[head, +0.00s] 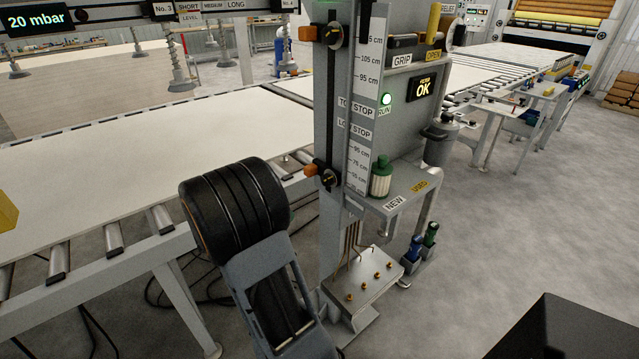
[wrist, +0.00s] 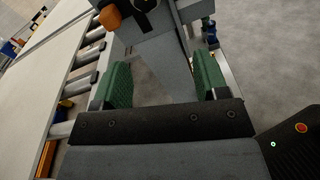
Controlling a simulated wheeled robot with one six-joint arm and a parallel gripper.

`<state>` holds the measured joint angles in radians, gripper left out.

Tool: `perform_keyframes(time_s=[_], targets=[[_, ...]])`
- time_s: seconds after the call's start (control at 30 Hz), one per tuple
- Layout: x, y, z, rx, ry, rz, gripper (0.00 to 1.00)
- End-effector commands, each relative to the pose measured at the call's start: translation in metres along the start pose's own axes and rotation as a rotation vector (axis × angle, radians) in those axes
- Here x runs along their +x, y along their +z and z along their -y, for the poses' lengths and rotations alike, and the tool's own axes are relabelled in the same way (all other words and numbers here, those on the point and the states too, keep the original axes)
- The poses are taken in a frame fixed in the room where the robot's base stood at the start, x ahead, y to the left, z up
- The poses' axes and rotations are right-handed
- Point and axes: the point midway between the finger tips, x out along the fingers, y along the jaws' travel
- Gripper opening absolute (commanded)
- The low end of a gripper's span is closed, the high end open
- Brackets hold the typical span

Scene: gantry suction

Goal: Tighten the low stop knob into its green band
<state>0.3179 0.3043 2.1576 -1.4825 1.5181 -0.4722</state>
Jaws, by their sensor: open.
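The low stop knob (head: 329,178) is a dark knob with a yellow mark on the grey post (head: 330,110), with an orange block (head: 311,170) at its left. In the wrist view the knob (wrist: 146,4) is cut off at the top edge, beside the orange block (wrist: 110,17). I cannot make out its green band or where the mark points. My gripper (wrist: 163,82) is open, with green finger pads wide apart. Nothing is held between them; the knob lies beyond the fingertips, not between them. In the head view my arm hides the gripper.
A similar top knob (head: 331,36) sits higher on the post. A shelf (head: 405,190) with a green-topped filter (head: 381,177) juts out at right. A roller conveyor (head: 110,237) bearing a pale board (head: 150,150) lies left.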

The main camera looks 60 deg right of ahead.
Motion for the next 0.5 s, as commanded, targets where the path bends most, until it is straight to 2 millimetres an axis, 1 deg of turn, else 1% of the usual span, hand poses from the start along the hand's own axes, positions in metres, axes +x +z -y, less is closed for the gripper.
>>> perform_keyframes(time_s=[0.1, 0.27, 0.5], targets=[[0.010, 0.000, -0.011, -0.051, 0.033, 0.068, 0.67], [0.031, 0.003, -0.015, -0.069, 0.045, 0.093, 0.67], [0.077, 0.007, -0.017, -0.067, 0.043, 0.092, 0.67]])
